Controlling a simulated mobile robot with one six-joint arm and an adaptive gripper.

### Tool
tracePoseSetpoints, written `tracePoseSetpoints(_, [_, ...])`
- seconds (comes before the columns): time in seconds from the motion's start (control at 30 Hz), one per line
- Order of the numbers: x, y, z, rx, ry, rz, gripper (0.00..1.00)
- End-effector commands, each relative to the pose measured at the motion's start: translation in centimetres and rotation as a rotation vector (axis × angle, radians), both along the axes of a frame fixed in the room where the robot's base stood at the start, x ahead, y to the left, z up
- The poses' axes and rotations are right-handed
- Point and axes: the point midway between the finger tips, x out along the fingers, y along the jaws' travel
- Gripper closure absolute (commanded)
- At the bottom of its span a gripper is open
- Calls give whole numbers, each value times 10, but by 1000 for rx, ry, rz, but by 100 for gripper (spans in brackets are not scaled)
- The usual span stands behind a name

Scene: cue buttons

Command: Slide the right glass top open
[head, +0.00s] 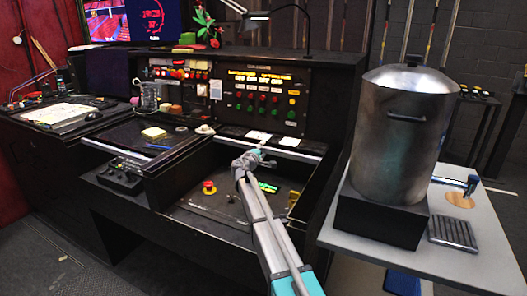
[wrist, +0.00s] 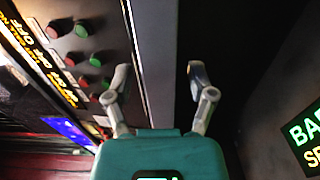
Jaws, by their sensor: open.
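The right bay (head: 235,205) of the black console shows an open recess, with a red button (head: 208,188) and a green lit display (head: 267,187) inside. A pale strip (head: 300,155) runs along the back of this bay, below the button panel; it looks like the edge of the right glass top, but the glass itself is hard to make out. My gripper (head: 252,158) is over the back of the bay, near this strip. In the wrist view my gripper (wrist: 158,75) is open, fingers apart and empty. The grey strip (wrist: 152,50) passes beyond the fingers; contact cannot be told.
The upright panel (head: 265,100) with coloured buttons stands behind the bay. A large metal pot (head: 400,140) on a black box stands on a light table to the right. The left bay's dark top (head: 125,135) carries small items. The green display (wrist: 308,135) shows at the wrist view's right.

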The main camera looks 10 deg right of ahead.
Motion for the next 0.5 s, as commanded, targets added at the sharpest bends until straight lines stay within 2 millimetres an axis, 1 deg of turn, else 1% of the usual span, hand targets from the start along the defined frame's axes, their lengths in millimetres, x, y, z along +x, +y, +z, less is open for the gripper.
tracePoseSetpoints(0.27, [-2,1,0,0,0,0,29])
tracePoseSetpoints(0.37, [-7,4,0,0,0,0,29])
tracePoseSetpoints(0.5, [-18,11,0,0,0,0,29])
